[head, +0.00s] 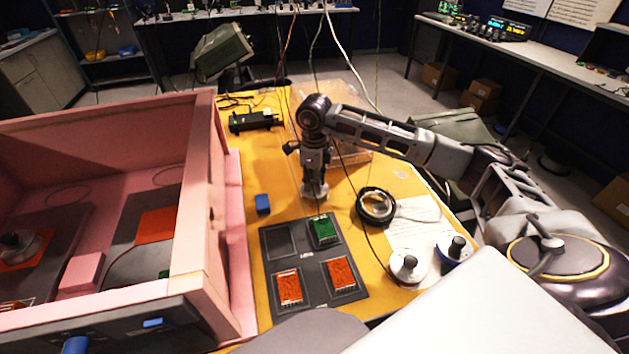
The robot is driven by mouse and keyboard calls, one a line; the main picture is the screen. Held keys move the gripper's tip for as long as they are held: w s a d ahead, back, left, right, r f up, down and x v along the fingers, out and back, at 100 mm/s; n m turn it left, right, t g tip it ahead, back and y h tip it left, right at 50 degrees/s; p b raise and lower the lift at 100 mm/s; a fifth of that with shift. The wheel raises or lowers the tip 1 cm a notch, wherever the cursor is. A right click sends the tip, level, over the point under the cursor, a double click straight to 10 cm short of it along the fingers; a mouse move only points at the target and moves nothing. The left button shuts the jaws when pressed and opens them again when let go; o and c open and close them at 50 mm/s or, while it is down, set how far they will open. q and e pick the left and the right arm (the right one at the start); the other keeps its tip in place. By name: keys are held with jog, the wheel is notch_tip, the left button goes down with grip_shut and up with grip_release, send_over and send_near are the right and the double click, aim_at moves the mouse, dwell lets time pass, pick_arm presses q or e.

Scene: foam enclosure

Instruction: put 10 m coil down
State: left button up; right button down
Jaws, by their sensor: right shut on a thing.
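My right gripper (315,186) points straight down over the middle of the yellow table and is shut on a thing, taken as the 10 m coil. The fingers hide nearly all of it, and I cannot read any label or tell whether it touches the table. A black ring-shaped cable coil (364,213) lies on the table just right of the gripper, apart from it. My left gripper is not in view.
A dark tray (313,267) with green and orange modules lies in front. A blue block (263,204) is left of the gripper. The pink foam enclosure (200,200) fills the left.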

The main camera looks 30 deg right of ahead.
jog(key=shift+f, duration=0.1)
jog(key=c, duration=1.2)
grip_release()
notch_tip(320, 180, up, 12)
jog(key=shift+r+b, duration=0.15)
jog(key=shift+b, duration=0.4)
